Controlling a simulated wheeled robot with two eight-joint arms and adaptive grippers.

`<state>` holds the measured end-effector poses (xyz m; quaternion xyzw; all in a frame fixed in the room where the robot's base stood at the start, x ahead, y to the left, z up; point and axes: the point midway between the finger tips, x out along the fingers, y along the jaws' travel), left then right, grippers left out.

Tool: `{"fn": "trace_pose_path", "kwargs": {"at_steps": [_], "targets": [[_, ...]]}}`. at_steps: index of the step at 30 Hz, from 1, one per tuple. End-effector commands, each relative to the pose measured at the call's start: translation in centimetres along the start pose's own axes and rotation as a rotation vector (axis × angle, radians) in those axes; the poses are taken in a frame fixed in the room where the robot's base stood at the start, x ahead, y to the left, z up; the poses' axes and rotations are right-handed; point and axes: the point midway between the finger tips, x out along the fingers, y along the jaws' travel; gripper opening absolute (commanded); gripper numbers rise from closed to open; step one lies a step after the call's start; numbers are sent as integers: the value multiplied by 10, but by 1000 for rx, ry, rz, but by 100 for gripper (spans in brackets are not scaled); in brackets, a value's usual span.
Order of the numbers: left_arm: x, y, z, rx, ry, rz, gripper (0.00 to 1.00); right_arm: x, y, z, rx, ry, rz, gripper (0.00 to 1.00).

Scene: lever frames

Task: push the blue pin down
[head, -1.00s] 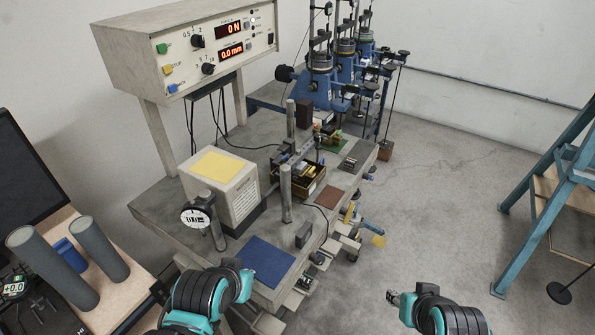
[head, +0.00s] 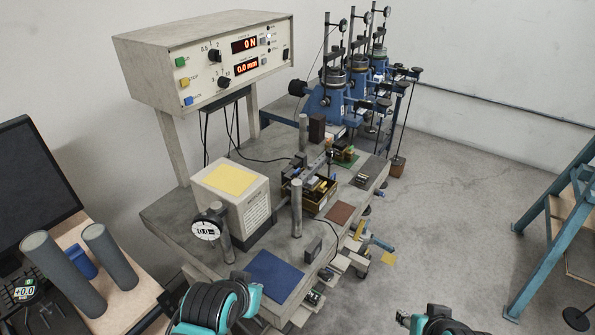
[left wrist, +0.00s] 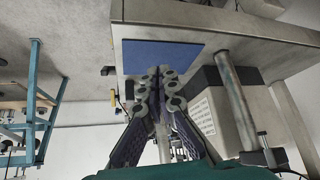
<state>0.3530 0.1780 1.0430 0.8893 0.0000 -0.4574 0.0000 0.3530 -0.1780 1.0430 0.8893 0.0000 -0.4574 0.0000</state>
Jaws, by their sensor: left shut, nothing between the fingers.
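A small blue push-button (head: 189,101) sits at the lower left of the cream control panel's front face, below a yellow and a green one. It is the clearest small blue pin-like part; I cannot tell whether it is the pin meant. My left gripper (head: 243,277) is low in front of the bench, well below and apart from the panel. In the left wrist view its fingers (left wrist: 160,78) are together and empty, with the blue mat (left wrist: 160,55) beyond them. My right gripper (head: 403,318) is at the bottom edge, away from the bench; its fingers are too small to judge.
The control panel (head: 140,60) stands on posts above the bench (head: 165,210). A box with a yellow top (head: 230,180), a round dial (head: 206,228), upright posts and a wooden tray crowd the bench. Blue lever frames (head: 325,103) stand behind. Open floor (head: 440,200) lies right.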

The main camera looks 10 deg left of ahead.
Motion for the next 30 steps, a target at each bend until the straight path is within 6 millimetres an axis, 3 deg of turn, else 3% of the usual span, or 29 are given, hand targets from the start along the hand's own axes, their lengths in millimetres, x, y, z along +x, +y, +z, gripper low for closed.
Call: {"fn": "trace_pose_path", "kwargs": {"at_steps": [7,11,16,20,26,30], "targets": [[-1,0,-2,1,-1,0,0,-1,0,-1,0,0,0,40],[-13,0,-30,14,-15,3,0,-10,0,-8,0,0,0,40],[-36,1,-115,60,-63,16,0,-38,0,-27,0,0,0,40],[-42,1,-186,106,-108,31,0,-59,0,-42,0,0,0,40],[-28,0,-285,175,-174,62,0,-91,0,-65,0,0,0,40],[-4,-2,-343,223,-219,88,0,-113,0,-81,0,0,0,40]]}}
